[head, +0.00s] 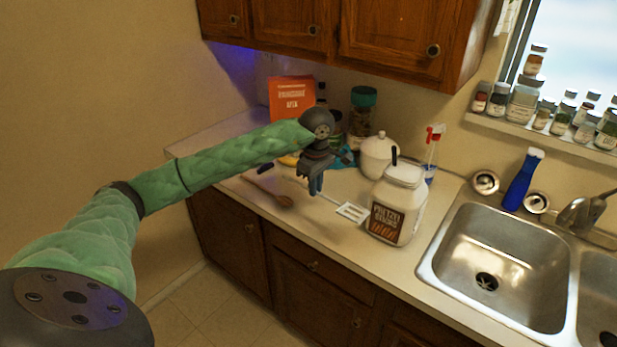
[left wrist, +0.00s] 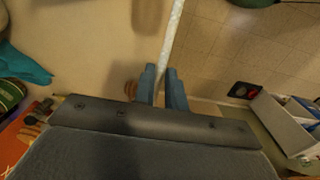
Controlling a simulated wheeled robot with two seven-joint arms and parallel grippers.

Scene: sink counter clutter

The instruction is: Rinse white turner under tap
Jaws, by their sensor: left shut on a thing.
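The white turner (head: 351,211) has a slotted head, which points right toward the large jar. My left gripper (head: 316,189) is shut on its thin handle, over the counter. In the left wrist view the white handle (left wrist: 173,38) runs up from between the fingertips (left wrist: 161,72). I cannot tell how far the turner is above the counter. The tap (head: 584,211) stands behind the steel sink (head: 487,248), on the far right. My right gripper is in neither view.
A white labelled jar (head: 398,207) stands between the turner and the sink. A wooden spoon (head: 272,194) lies left of the gripper. A white lidded pot (head: 378,157), a spray bottle (head: 431,155) and a blue bottle (head: 522,180) stand behind. The near sink basin looks empty.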

